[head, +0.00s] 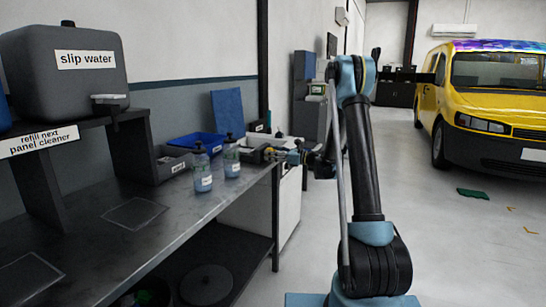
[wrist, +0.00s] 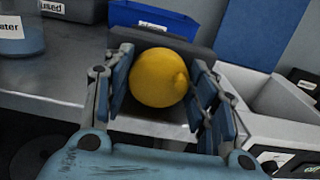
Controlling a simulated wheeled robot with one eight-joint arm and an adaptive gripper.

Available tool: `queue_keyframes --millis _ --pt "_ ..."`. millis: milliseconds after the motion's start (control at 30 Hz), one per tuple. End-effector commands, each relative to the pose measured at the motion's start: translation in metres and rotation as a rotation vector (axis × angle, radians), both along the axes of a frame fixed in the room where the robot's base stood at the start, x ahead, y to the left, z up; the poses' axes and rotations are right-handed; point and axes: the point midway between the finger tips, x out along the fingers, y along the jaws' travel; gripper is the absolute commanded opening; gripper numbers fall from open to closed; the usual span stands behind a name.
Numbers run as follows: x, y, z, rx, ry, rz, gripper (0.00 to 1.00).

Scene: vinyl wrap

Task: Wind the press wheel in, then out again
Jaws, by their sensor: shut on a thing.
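The press wheel (wrist: 157,78) shows in the wrist view as a round yellow piece with a small nub on its right side. A dark grey block (wrist: 180,44) stands behind it, at the edge of the metal bench. My gripper (wrist: 162,84) is shut on the wheel, with one blue-padded finger on its left and one on its right. In the head view my gripper (head: 292,157) is at the far right end of the bench. The wheel is small there, and its turn angle is hard to tell.
The metal bench (head: 150,222) carries two spray bottles (head: 202,168), a blue bin (head: 197,143), grey bins and a slip water tank (head: 68,72) on a raised shelf. A white cabinet (head: 288,205) stands below the bench end. A yellow van (head: 490,95) is at right; the floor between is mostly clear.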

Motion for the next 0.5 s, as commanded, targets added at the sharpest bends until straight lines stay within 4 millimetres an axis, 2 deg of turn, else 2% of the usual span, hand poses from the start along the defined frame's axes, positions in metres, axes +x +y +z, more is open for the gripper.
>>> queue_keyframes --millis 500 --pt "0.0003 0.0002 0.0001 -0.123 -0.344 -0.005 0.29"
